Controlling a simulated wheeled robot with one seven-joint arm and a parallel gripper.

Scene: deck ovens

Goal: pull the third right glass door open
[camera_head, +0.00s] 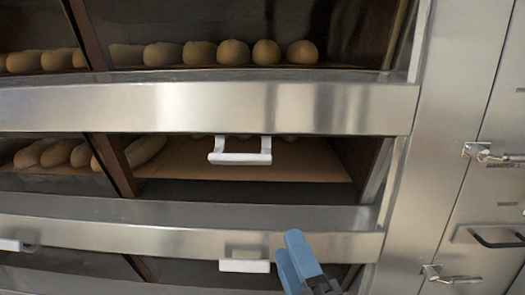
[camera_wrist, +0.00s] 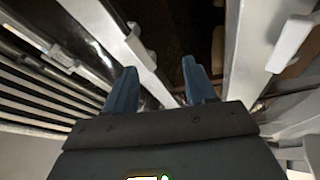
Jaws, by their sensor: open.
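The right-hand glass doors of the oven are stacked in the head view. A middle one (camera_head: 200,190) has a white bar handle (camera_head: 240,157) at its upper edge. A lower one, partly cut off by the frame, has another white handle (camera_head: 245,266). I cannot tell from these views which counts as third. My gripper (camera_head: 292,258), with blue fingers, is open and empty, just right of the lower handle. In the wrist view my open fingers (camera_wrist: 160,66) point toward the oven front. One white handle (camera_wrist: 140,46) is beyond them and another (camera_wrist: 292,38) is to their right.
Steel bands (camera_head: 200,108) run across between the decks. Bread loaves (camera_head: 234,52) show behind the upper glass. A left-hand handle (camera_head: 10,245) sits at the left edge. Latches (camera_head: 485,152) and a dark handle (camera_head: 490,237) stick out from the steel panel at right.

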